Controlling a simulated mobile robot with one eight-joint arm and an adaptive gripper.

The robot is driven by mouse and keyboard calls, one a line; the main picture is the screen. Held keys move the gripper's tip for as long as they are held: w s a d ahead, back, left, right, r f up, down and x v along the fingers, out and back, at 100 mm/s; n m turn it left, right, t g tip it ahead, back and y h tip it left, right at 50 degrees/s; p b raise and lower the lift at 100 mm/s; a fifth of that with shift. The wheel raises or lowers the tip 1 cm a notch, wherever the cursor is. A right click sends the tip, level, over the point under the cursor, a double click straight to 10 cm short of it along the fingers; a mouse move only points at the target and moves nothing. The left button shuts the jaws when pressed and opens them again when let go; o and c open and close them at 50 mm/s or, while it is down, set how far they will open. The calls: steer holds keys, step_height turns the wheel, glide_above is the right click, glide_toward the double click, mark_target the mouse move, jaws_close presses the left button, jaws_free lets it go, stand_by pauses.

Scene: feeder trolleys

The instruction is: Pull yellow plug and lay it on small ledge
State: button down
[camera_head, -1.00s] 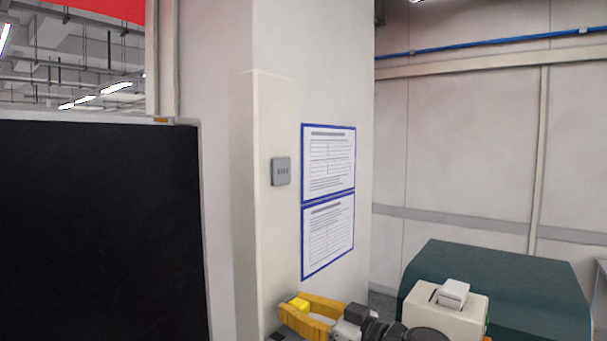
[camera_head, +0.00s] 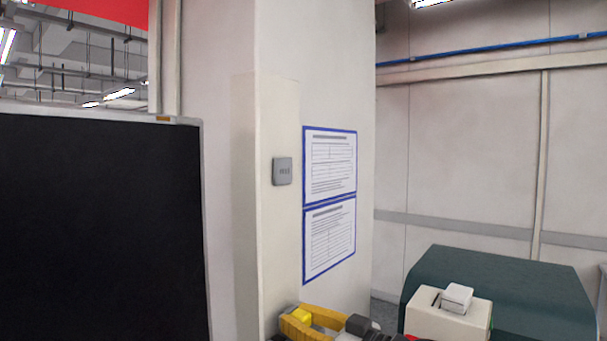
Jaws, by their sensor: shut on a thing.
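My gripper (camera_head: 298,319), with yellow-orange fingers, shows at the bottom edge of the view, in front of the foot of the pillar. It is shut on a bright yellow block, the yellow plug (camera_head: 301,316), held between its fingertips. Only the upper part of the plug shows; the fingers and the frame edge hide the rest. I cannot tell whether the plug is free of a socket. A small dark patch lies by the fingertips at the frame edge. I cannot make out the small ledge.
A pale pillar (camera_head: 265,220) with a grey switch plate (camera_head: 282,171) and two blue-framed sheets (camera_head: 330,205) rises behind the gripper. A black board (camera_head: 95,225) stands at left. A dark green box-shaped unit (camera_head: 500,283) is at right. Part of my own body shows at lower right.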

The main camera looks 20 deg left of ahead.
steer(key=shift+f+b, duration=0.7)
steer(key=shift+f, duration=0.25)
steer(key=c, duration=1.1)
jaws_free()
steer(key=shift+d, duration=0.15)
steer(key=v, duration=0.9)
steer(key=shift+s+d, duration=0.2)
steer(key=shift+d, duration=0.15)
steer(key=shift+f, duration=0.1)
